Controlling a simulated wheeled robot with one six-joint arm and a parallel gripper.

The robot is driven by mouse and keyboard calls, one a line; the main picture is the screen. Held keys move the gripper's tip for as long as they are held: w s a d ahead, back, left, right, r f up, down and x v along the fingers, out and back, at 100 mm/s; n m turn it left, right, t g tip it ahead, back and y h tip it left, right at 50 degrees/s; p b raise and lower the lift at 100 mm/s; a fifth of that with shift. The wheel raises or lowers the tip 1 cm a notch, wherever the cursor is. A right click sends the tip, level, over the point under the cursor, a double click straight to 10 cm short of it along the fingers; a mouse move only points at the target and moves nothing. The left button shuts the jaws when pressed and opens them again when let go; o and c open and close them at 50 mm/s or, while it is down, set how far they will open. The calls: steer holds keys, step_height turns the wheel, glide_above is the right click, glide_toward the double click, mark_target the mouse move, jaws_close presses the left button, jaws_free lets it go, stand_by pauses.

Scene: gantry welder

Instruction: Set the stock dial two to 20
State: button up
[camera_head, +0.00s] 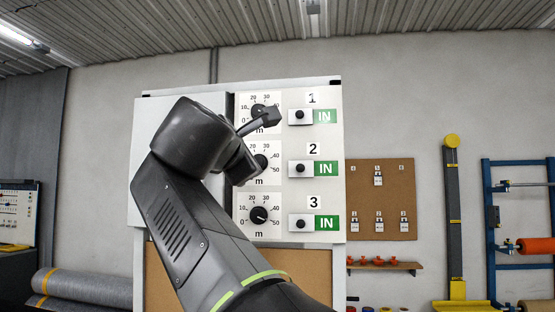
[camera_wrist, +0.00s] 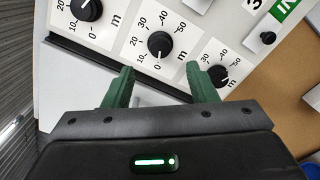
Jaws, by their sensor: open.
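Stock dial two is a black knob (camera_wrist: 160,43) on a white plate with a scale from 0 to 50. It is the middle of three dials in the wrist view. In the head view, dial two (camera_head: 261,162) is partly hidden by my wrist. I cannot read its pointer surely. My gripper (camera_wrist: 164,86) is open and empty, its two green fingers apart. It faces the panel, with dial two beyond the gap between the fingers and apart from them.
Dial one (camera_wrist: 87,9) and dial three (camera_wrist: 217,75) flank dial two. Dial three (camera_head: 259,214) points near 50 in the head view. Black knobs beside green IN signs (camera_head: 326,168) stand right of the dials. A corkboard (camera_head: 398,218) hangs further right.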

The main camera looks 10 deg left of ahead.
steer(key=w+p, duration=0.2)
steer(key=w, duration=0.6)
steer(key=shift+w+d, duration=0.15)
steer(key=shift+w, duration=0.05)
steer(key=c, duration=1)
